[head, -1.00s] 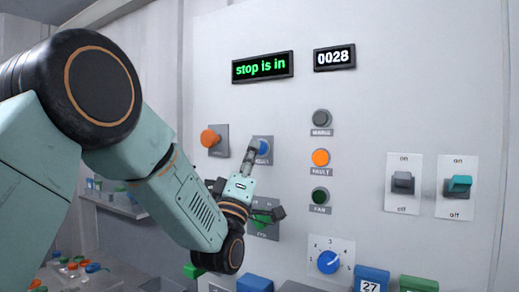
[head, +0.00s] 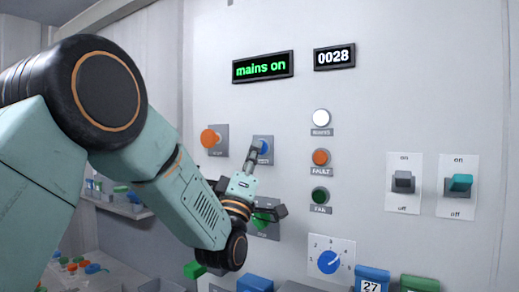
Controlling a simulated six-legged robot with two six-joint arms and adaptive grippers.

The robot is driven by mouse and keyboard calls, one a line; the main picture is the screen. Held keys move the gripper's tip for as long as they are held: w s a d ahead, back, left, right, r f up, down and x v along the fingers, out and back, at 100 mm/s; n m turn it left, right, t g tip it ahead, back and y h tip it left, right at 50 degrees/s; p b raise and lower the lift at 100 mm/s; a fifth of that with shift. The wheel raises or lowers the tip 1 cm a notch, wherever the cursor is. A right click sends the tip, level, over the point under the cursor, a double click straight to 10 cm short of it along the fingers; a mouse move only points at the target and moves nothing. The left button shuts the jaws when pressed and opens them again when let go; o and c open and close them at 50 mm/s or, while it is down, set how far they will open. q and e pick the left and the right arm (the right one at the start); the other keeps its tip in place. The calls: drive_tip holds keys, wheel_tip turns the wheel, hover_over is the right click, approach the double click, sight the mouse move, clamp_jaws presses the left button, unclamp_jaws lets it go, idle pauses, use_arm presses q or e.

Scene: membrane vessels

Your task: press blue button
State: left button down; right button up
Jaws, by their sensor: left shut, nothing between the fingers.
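The blue button (head: 264,146) sits on a grey plate on the pale panel, below the green-lettered display. My left gripper (head: 254,152) is shut and empty. Its fingertips are at the blue button, overlapping its lower left part; they appear to touch it. The fingers hide part of the button and its label. The display (head: 263,67) reads "mains on". My right gripper is not in view.
An orange-red button (head: 209,138) is left of the blue one; a green button (head: 262,217) is below, partly behind my gripper. A white lit lamp (head: 321,118), orange lamp (head: 320,157), blue dial (head: 328,262) and two toggle switches (head: 403,182) are further right.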

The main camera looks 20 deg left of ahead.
use_arm(q)
drive_tip(key=shift+s, duration=0.2)
drive_tip(key=shift+s+a+b, duration=0.1)
drive_tip(key=shift+s+b, duration=0.3)
drive_tip(key=shift+s, duration=0.25)
drive_tip(key=shift+s, duration=0.1)
drive_tip(key=s, duration=0.1)
drive_tip(key=s+b, duration=0.1)
drive_tip(key=s, duration=0.2)
drive_tip(key=shift+s+a, duration=0.3)
drive_tip(key=shift+s, duration=0.1)
drive_tip(key=shift+w+f, duration=0.1)
idle(0.4)
